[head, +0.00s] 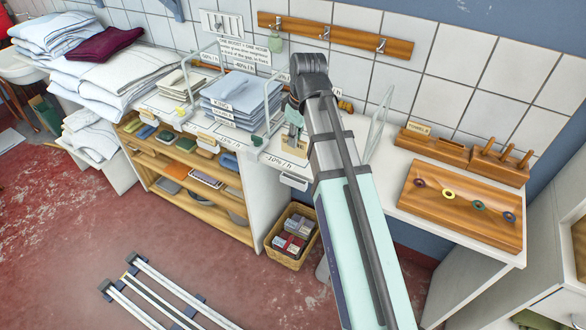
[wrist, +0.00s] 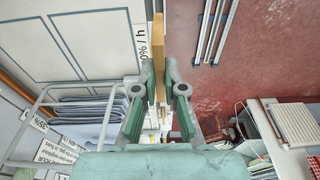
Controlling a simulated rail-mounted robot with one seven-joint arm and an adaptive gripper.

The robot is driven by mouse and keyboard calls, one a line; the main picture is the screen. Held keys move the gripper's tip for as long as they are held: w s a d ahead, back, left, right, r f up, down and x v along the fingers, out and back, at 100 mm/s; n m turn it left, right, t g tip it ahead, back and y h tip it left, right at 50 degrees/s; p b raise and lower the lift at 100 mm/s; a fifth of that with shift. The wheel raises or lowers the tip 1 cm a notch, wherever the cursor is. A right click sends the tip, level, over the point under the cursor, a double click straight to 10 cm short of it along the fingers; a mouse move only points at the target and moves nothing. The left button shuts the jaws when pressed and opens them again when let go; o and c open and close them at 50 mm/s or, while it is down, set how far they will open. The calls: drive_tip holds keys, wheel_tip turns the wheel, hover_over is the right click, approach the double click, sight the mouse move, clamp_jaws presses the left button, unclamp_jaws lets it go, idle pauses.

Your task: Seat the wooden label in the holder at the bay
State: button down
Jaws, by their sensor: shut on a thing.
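My gripper (wrist: 159,82) is shut on a thin wooden label (wrist: 159,55), seen edge-on between the two fingers in the wrist view. In the head view my gripper (head: 294,123) is over the third bay (head: 260,150), right of the folded blue linen. The wooden label (head: 297,142) shows just below the fingers, above the bay's white surface. A printed strip ending in "10% / h" (head: 277,161) lies at the bay's front. A small white holder-like piece (head: 294,182) hangs on the front edge below; I cannot tell if it is the label's holder. The label's lower end is unclear.
Wire frames (head: 273,105) stand beside the bays, and one clear divider (head: 379,125) stands right of my arm. Folded blue linen (head: 240,96) fills the neighbouring bay. A wooden tray (head: 455,228) with coloured rings and a "TOWELS" block (head: 432,146) sit on the right counter.

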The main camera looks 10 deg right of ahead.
wheel_tip(320, 180, down, 13)
drive_tip(key=shift+p, duration=1)
drive_tip(key=shift+f, duration=0.1)
drive_tip(key=c, duration=1.3)
unclamp_jaws()
drive_tip(key=shift+o, duration=0.2)
drive_tip(key=r, duration=0.4)
drive_tip(key=d+r+b, duration=0.1)
drive_tip(key=r, duration=0.3)
drive_tip(key=s+r+b, duration=0.1)
drive_tip(key=r, duration=0.3)
drive_tip(key=shift+s+d, duration=0.1)
drive_tip(key=shift+d, duration=0.05)
